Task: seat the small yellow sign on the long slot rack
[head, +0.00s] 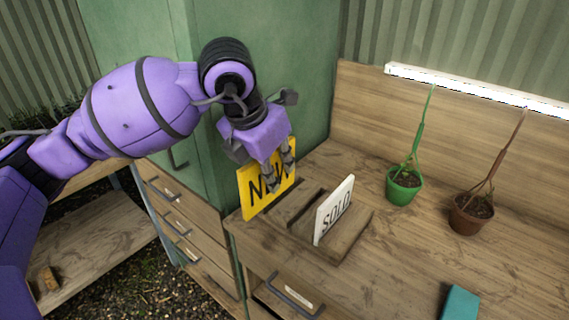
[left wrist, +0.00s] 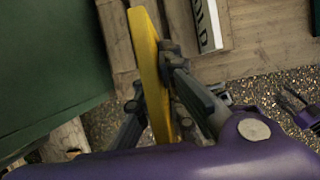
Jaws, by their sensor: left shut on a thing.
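The yellow sign (head: 258,197), marked NEW, is upright in my left gripper (head: 278,172). The gripper is shut on its upper part and hides some lettering. In the left wrist view the sign (left wrist: 147,62) shows edge-on between the fingers (left wrist: 155,80). The wooden slot rack (head: 352,228) lies on the bench, with dark slots across it. The sign is at the rack's left end; I cannot tell whether its lower edge touches the rack or is in a slot. A white SOLD sign (head: 333,210) stands upright in the rack, right of the yellow sign.
A green cabinet (head: 255,70) stands close behind my left gripper. A green pot (head: 403,186) and a brown pot (head: 470,214) hold plants to the right. A teal item (head: 459,302) lies near the front. Bench between rack and pots is clear.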

